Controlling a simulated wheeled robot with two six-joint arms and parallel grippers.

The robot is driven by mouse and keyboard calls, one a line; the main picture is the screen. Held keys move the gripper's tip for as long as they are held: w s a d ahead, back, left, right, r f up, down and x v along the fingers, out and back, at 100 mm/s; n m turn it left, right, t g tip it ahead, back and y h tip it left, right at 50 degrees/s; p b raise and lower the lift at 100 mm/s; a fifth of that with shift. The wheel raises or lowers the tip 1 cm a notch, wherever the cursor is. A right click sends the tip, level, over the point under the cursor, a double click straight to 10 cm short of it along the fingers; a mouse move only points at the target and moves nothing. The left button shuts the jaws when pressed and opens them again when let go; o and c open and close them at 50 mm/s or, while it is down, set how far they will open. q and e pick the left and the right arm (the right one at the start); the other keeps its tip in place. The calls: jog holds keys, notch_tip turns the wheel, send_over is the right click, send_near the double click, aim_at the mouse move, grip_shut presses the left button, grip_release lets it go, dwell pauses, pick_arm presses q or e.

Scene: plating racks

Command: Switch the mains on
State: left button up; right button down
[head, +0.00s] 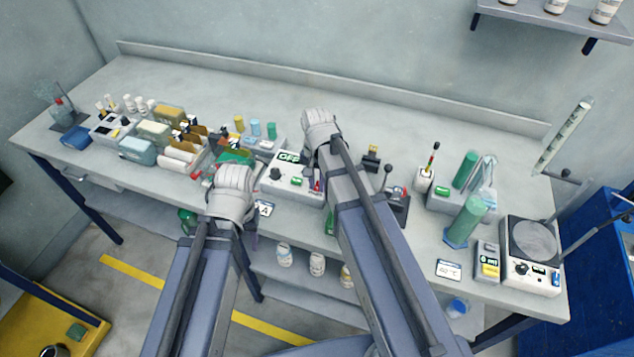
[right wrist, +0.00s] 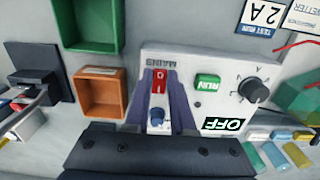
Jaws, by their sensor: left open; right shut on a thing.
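The white power box (head: 283,186) stands mid-bench; it also fills much of the right wrist view (right wrist: 200,60), upside down. There its red mains switch (right wrist: 159,82) sits beside the MAINS label, with a blue knob (right wrist: 156,117) at its other end. My right gripper (right wrist: 160,86) has its two fingers on either side of the switch, shut on it. The box's display (right wrist: 223,124) reads OFF; it also shows in the head view (head: 289,157). My left gripper (head: 232,187) is open at the bench's front edge, left of the box; its fingertips are mostly hidden.
A green RUN button (right wrist: 207,83) and a black dial (right wrist: 250,91) are on the panel. An orange bin (right wrist: 101,97) lies close beside the box. Bottles and trays crowd the left of the bench. A hotplate (head: 533,242) stands at the right end. The back strip is clear.

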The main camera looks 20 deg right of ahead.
jog(key=shift+w+d+g+y, duration=0.1)
jog(key=shift+w+g+y, duration=0.2)
jog(key=shift+w+g, duration=0.1)
jog(key=shift+w+d+f+g+y+b, duration=0.15)
jog(key=shift+g+y+b, duration=0.15)
jog(key=shift+g, duration=0.2)
jog(key=shift+g+y+b, duration=0.4)
jog(key=shift+g+y, duration=0.1)
jog(key=shift+g, duration=0.2)
jog(key=shift+r+g, duration=0.2)
jog(key=shift+g, duration=0.1)
jog(key=c, duration=0.8)
grip_release()
jog(key=shift+o, duration=0.2)
